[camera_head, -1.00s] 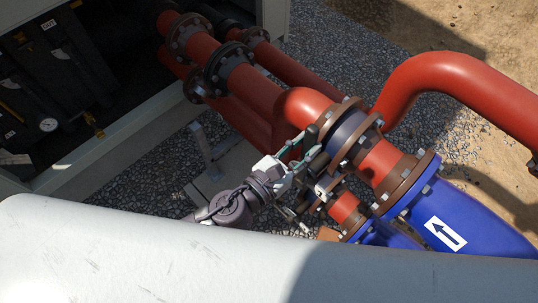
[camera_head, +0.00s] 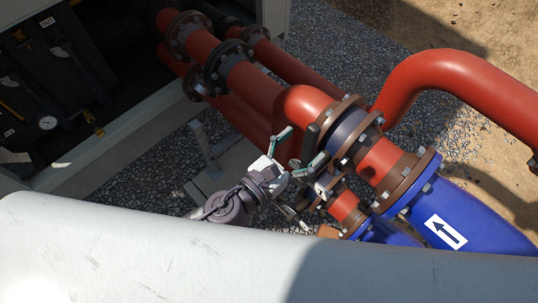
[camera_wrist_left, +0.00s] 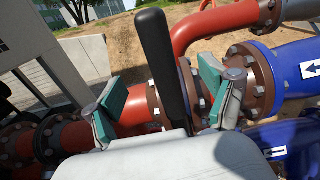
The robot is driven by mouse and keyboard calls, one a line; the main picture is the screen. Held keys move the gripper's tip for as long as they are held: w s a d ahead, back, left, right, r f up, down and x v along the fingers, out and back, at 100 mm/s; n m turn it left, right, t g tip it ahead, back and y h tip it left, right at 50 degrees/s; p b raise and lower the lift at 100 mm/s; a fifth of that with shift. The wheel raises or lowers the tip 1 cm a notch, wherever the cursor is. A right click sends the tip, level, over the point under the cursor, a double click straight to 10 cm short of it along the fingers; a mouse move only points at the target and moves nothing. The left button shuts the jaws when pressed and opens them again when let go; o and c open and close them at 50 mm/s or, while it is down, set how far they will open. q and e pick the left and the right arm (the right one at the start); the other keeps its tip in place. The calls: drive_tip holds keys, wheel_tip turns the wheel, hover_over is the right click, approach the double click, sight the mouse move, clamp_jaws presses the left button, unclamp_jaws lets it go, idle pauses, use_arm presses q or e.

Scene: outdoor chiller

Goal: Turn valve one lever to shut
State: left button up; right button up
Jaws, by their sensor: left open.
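The valve lever (camera_wrist_left: 158,62) is a black handle standing upright in the left wrist view. It appears between the two spread fingers of my left gripper (camera_wrist_left: 163,92), with a visible gap on each side. The fingers have teal pads. In the head view my left gripper (camera_head: 302,147) is open beside the dark valve body (camera_head: 355,135) between brown flanges on the red pipe. I cannot make out the lever clearly in the head view. The lever's lower end is hidden behind the gripper body in the wrist view. My right gripper is not in view.
Red pipes (camera_head: 250,88) run to the chiller housing at upper left. A blue pipe section (camera_head: 500,238) with a white arrow label is at the right. A large red bent pipe (camera_head: 455,75) lies beyond the valve. Gravel and sand cover the ground.

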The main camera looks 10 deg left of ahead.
use_arm(q)
drive_tip(key=b+v, duration=0.1)
drive_tip(key=v, duration=0.5)
drive_tip(key=shift+b, duration=0.4)
drive_tip(key=shift+s, duration=0.1)
drive_tip(key=v, duration=1.2)
drive_tip(key=shift+a, duration=0.1)
